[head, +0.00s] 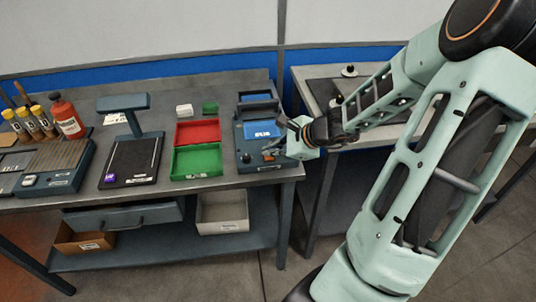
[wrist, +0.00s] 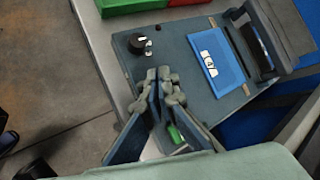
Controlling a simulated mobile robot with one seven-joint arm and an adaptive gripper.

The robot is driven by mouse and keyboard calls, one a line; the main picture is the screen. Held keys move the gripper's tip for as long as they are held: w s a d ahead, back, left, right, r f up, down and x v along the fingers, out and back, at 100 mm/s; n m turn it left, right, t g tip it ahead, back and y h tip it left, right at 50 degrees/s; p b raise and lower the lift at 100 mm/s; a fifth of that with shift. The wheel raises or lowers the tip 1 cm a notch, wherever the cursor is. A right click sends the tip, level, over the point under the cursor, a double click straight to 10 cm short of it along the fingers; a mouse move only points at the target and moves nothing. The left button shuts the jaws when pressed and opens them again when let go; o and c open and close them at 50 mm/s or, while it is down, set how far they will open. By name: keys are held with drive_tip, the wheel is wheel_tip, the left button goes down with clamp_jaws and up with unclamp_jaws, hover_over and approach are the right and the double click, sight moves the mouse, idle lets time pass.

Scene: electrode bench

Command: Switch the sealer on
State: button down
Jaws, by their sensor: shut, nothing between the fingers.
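The sealer (head: 243,135) is a blue-grey box with a blue panel, standing at the right end of the bench. In the wrist view the sealer (wrist: 190,84) shows its bright blue panel (wrist: 217,60), a black round knob (wrist: 138,43) and a raised bar at the far end. My gripper (head: 274,148) is at the sealer's right front; its fingers (wrist: 163,82) are shut and empty, over the sealer's top. A small green part (wrist: 176,134) shows between the finger links, partly hidden; I cannot tell its setting. Contact between fingertips and sealer cannot be told.
A red tray (head: 198,132) and a green tray (head: 197,161) stand just left of the sealer. Further left are a press-like stand (head: 130,158), a red bottle (head: 66,118) and yellow-capped vials (head: 40,119). A second table (head: 310,86) stands at the right.

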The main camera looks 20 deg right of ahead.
drive_tip(key=shift+f, duration=0.15)
idle(0.5)
drive_tip(key=shift+f+b, duration=0.35)
drive_tip(key=shift+b, duration=0.3)
drive_tip(key=shift+r, duration=0.5)
drive_tip(key=shift+p, duration=0.35)
wheel_tip(320, 180, up, 6)
drive_tip(key=p, duration=0.4)
drive_tip(key=shift+p, duration=0.35)
